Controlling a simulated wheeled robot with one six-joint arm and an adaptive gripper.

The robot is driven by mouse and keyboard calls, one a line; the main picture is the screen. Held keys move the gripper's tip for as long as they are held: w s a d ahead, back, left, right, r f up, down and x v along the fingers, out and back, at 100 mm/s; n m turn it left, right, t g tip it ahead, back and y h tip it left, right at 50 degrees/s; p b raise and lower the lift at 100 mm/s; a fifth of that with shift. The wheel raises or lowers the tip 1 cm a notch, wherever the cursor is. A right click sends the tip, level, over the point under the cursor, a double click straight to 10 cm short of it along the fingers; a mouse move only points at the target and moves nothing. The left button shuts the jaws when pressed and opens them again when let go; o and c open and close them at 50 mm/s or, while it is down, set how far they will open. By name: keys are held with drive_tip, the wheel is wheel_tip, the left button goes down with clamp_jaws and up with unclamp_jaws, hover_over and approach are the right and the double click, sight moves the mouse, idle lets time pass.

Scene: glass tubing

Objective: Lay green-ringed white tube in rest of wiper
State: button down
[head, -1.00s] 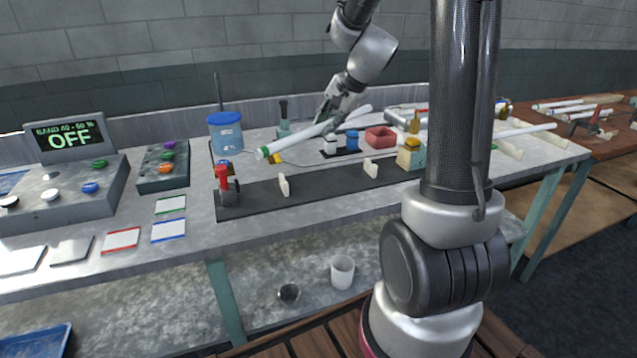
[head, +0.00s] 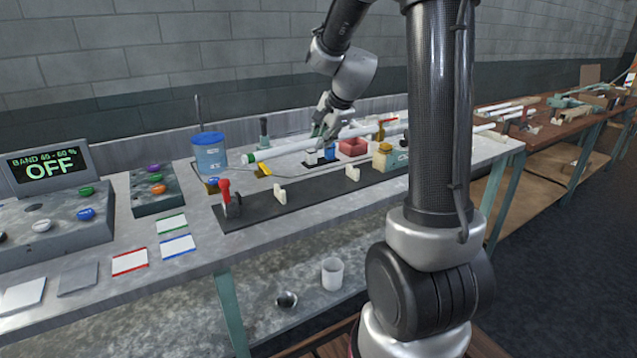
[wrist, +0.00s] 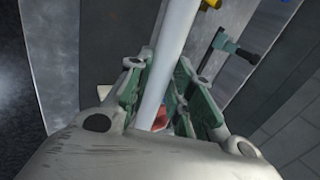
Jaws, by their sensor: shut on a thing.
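My gripper (head: 325,127) is shut on the white tube (head: 285,148), which has a green ring near its left end. The tube is held in the air above the bench, nearly level, its left end slightly lower in the picture. In the wrist view the tube (wrist: 174,55) runs lengthwise between the green finger pads of my gripper (wrist: 160,75). A long dark base (head: 315,192) lies in front of and below the tube. It carries a near cream rest (head: 280,194), a farther cream rest (head: 352,173) and a red-handled clamp (head: 226,192). I cannot tell for sure which part is the wiper.
A blue container (head: 209,155) stands left of the tube, behind the base. A control panel with an OFF display (head: 50,165) is at far left. Bench in front of the base is clear.

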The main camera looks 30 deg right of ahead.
drive_tip(key=shift+f, duration=0.4)
wheel_tip(320, 180, down, 9)
drive_tip(key=shift+f, duration=0.1)
drive_tip(key=shift+f, duration=0.1)
drive_tip(key=shift+f, duration=0.25)
drive_tip(key=c, duration=1.3)
unclamp_jaws()
drive_tip(key=shift+f, duration=0.1)
drive_tip(key=shift+o, duration=0.2)
